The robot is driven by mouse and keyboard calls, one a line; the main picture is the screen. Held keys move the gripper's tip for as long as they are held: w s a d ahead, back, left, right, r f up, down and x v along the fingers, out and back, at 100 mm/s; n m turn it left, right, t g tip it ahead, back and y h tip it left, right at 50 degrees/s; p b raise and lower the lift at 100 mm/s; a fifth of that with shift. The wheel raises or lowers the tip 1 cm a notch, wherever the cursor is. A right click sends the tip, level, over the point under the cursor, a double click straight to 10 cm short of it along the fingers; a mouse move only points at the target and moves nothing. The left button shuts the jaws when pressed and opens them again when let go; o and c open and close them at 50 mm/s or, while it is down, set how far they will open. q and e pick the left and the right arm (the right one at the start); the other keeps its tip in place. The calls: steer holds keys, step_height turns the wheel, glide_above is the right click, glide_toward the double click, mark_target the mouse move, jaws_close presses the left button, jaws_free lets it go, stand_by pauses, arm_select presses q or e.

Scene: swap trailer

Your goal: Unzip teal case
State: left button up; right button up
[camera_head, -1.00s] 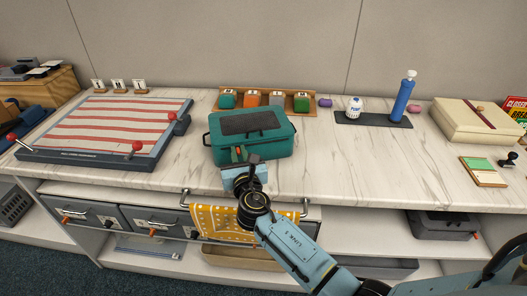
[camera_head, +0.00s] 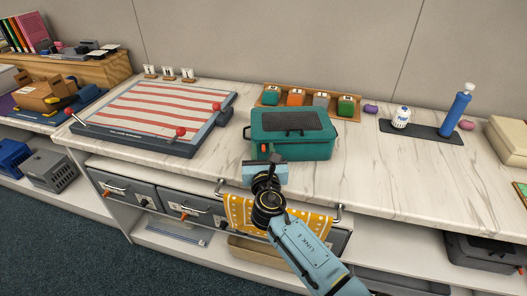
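The teal case (camera_head: 292,148) sits on the marble-topped counter near its front edge, lid down, with a dark panel on top. A small orange-red and green piece (camera_head: 266,150) shows at the left of its front face. My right gripper (camera_head: 272,160) is at the front left of the case, close to that piece. Its fingers are hidden behind its own wrist and body, so I cannot tell whether they are open, shut or touching the case. My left gripper is not in view.
A striped board with red-knobbed levers (camera_head: 150,112) lies to the left. A wooden rack of coloured blocks (camera_head: 312,92) stands behind the case. A blue pump (camera_head: 457,110) and white tub (camera_head: 401,116) stand right. A yellow cloth (camera_head: 240,213) hangs below the counter edge.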

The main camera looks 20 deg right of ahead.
steer(key=shift+s, duration=0.15)
